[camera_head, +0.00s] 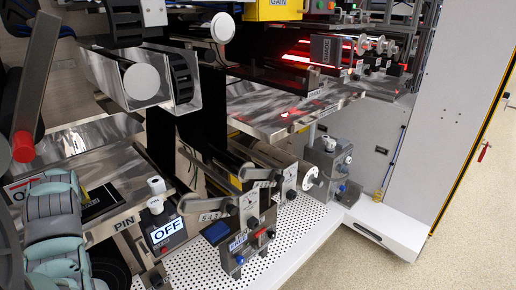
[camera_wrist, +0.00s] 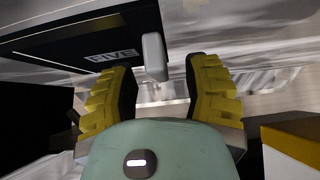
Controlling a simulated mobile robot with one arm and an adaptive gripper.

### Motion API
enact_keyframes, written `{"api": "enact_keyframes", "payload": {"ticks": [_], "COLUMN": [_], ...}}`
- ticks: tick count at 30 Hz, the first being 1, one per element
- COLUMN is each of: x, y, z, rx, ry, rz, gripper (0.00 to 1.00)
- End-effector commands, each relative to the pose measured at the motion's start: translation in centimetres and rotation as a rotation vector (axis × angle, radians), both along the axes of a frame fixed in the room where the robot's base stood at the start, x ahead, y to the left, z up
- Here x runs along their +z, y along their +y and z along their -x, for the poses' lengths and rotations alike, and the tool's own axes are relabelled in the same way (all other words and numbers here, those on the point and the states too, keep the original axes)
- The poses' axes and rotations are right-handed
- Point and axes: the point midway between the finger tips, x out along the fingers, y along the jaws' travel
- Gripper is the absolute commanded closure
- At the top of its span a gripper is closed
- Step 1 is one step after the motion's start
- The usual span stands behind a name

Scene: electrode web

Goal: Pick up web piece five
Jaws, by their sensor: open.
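Web piece five (camera_wrist: 85,50), a dark flat piece with a white "FIVE" label (camera_wrist: 110,53), is at the upper left in the wrist view. A white rounded block (camera_wrist: 155,57) shows at its right end; I cannot tell if it is part of the piece. My gripper (camera_wrist: 161,72) has two yellow ridged fingers spread apart. The white block lies in the gap between the fingertips, and nothing is clamped. In the head view a dark flat piece (camera_head: 101,203) lies on a metal plate beside my arm; its label is unreadable there. My fingers are not clear in that view.
A metal plate (camera_head: 78,146) lies at the left, with a "PIN" label and a box marked "OFF" (camera_head: 166,232) close by. Grey boxes with levers (camera_head: 240,245) stand on a perforated white base (camera_head: 290,232). A yellow-and-white block (camera_wrist: 292,140) is at the right in the wrist view.

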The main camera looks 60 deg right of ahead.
Motion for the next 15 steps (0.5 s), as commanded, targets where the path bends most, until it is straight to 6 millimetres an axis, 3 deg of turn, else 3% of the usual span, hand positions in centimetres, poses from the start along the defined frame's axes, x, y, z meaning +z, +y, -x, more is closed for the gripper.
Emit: {"api": "enact_keyframes", "payload": {"ticks": [14, 15], "x": [-0.54, -0.54], "y": [-0.18, -0.17], "z": [-0.43, -0.43], "rx": [-0.003, -0.003], "ry": [-0.001, -0.001], "rz": [0.0, 0.0], "gripper": [0.49, 0.53]}}
